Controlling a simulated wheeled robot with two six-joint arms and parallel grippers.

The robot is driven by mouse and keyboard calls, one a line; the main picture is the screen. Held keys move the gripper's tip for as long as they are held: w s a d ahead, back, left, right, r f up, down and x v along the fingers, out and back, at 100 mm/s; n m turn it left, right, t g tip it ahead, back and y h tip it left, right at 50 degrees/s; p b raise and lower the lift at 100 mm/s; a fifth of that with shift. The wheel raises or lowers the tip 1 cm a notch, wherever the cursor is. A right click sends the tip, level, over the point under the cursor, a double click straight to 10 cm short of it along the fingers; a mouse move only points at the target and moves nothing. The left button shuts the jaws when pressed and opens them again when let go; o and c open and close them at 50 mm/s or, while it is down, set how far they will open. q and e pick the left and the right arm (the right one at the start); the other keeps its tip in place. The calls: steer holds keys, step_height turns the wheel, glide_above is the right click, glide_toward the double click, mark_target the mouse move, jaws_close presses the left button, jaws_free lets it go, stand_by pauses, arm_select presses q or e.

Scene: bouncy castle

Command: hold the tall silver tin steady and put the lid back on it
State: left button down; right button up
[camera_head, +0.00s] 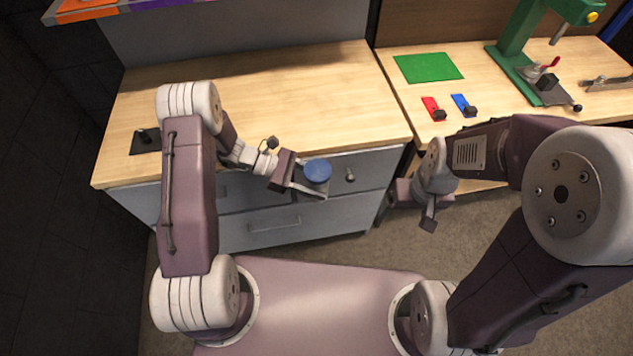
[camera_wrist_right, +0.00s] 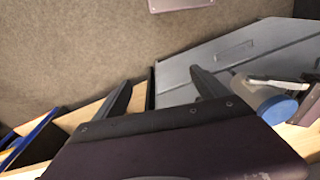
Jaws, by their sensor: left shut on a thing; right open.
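My left gripper (camera_head: 308,184) is shut on a tin with a round blue top (camera_head: 317,171), held in front of the left bench's grey drawers. In the right wrist view its pale silvery body (camera_wrist_right: 252,92) shows at the right, with the blue top (camera_wrist_right: 279,109) at its end. The blue top looks like a lid sitting on the tin; I cannot tell how firmly it is seated. My right gripper (camera_wrist_right: 163,92) is open and empty, to the right of the tin and apart from it. In the head view it hangs low beside the bench (camera_head: 428,213).
The right bench holds a green mat (camera_head: 428,67), a red piece (camera_head: 432,105), a blue piece (camera_head: 461,102) and a green press (camera_head: 518,55).

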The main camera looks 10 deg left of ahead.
steer(key=w+a+r+n, duration=0.4)
steer(key=w+a+n, duration=0.4)
steer(key=n, duration=0.3)
step_height(320, 180, up, 5)
steer(key=n+g, duration=0.1)
steer(key=n, duration=1.3)
glide_above(318, 169)
steer(key=shift+a, duration=0.1)
step_height(318, 169, down, 8)
